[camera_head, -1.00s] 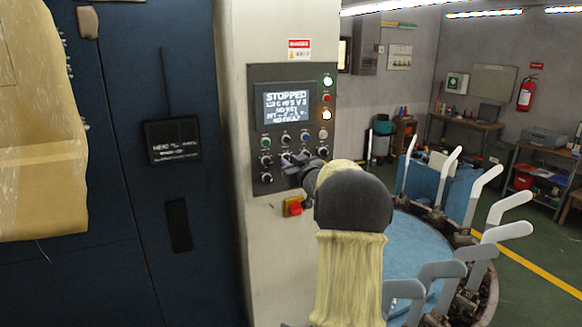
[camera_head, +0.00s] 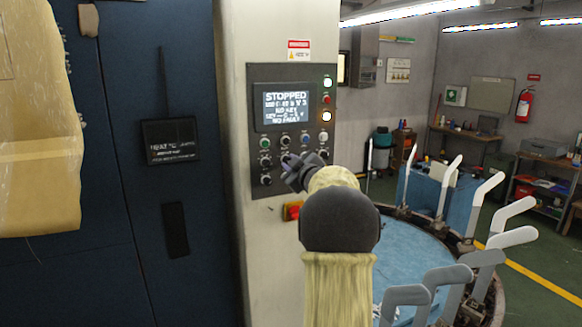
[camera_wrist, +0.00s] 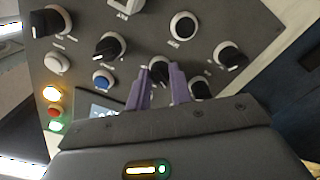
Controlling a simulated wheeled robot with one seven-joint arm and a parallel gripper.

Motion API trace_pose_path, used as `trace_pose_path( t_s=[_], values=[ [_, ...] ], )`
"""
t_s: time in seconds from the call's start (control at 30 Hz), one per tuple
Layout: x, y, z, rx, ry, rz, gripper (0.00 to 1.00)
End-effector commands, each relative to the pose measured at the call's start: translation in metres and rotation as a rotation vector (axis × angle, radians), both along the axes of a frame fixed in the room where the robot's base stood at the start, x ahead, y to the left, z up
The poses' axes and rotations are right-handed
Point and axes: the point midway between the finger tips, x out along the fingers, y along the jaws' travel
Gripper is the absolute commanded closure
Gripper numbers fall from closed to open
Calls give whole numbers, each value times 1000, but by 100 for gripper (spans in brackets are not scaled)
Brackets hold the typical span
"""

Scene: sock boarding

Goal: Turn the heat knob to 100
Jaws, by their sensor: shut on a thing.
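The grey control panel (camera_head: 318,92) is on the pale column, and its screen (camera_head: 286,104) reads STOPPED at the top; the smaller lines are hard to read. My gripper (camera_head: 290,164) is at the panel's lower knob rows and hides part of them. In the wrist view, my gripper (camera_wrist: 160,76) has its two purple fingers on either side of a black knob (camera_wrist: 158,66), closed on it. Its label and scale are not readable, so I cannot confirm that it is the heat knob or read its setting.
In the wrist view, neighbouring black knobs (camera_wrist: 110,46) and a blue button (camera_wrist: 103,79) lie close by. A red switch (camera_head: 292,211) is below the panel. The round blue table (camera_head: 400,250) with upright grey sock forms (camera_head: 486,182) stands to the right.

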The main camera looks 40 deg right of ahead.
Motion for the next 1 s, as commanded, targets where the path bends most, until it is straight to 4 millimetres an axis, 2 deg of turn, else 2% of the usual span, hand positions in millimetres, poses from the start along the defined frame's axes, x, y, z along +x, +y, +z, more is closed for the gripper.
trace_pose_path(
  t_s=[0.27, 0.3, 0.4, 0.77, 1.0],
  values=[
    [0, 0, -3, 1, 6, -1, 100],
    [0, 0, -3, 2, 5, -1, 77],
    [0, 0, -2, 2, 4, -1, 57],
    [-2, 1, -1, 0, 1, 0, 57],
    [-28, 6, -2, 0, 0, -1, 57]
  ],
)
